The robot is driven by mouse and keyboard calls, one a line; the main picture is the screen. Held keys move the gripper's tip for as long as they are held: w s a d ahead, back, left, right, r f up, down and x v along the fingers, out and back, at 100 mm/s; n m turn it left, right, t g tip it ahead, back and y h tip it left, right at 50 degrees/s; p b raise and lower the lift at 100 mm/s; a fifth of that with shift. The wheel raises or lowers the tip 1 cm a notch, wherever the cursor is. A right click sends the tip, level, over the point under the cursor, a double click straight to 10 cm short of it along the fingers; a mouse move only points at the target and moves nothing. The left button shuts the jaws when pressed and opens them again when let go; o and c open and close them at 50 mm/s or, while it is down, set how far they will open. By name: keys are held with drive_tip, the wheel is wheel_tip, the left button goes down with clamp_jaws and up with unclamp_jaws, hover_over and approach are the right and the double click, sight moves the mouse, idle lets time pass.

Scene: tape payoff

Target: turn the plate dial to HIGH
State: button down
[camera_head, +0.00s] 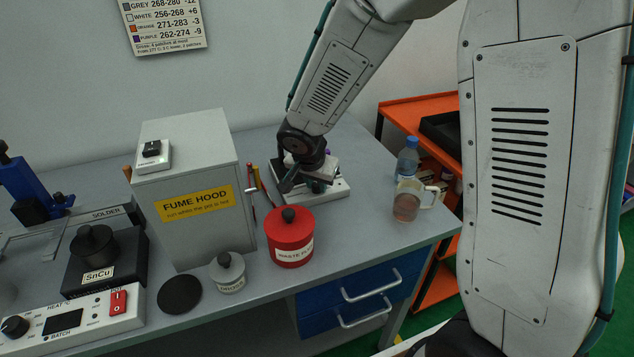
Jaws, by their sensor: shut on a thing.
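A low unit with a white front and a dark top (338,188) stands on the bench behind the red pot. It appears to be the plate unit. My gripper (304,180) points down over it and is shut at its near side. The thing in the jaws looks like the plate dial, but the fingers hide it. I cannot read its setting or any HIGH mark from here.
The red waste pot (290,240) stands close in front. The fume hood box (190,235) is to the left, with tools beside it. A mug (407,207) and a blue bottle (408,155) stand to the right. A heat control box (75,322) is front left.

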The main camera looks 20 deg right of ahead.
drive_tip(key=m, duration=0.2)
drive_tip(key=m+g+h, duration=0.1)
drive_tip(key=shift+w+a+m, duration=0.1)
drive_tip(key=shift+a+m, duration=0.1)
drive_tip(key=shift+m, duration=0.2)
drive_tip(key=shift+w+m+g+h, duration=0.15)
drive_tip(key=shift+m+g, duration=0.25)
drive_tip(key=shift+m, duration=0.6)
drive_tip(key=shift+m+g+h, duration=0.15)
drive_tip(key=shift+m+g, duration=0.25)
drive_tip(key=shift+m, duration=0.6)
drive_tip(key=c, duration=1.5)
unclamp_jaws()
drive_tip(key=shift+a, duration=0.1)
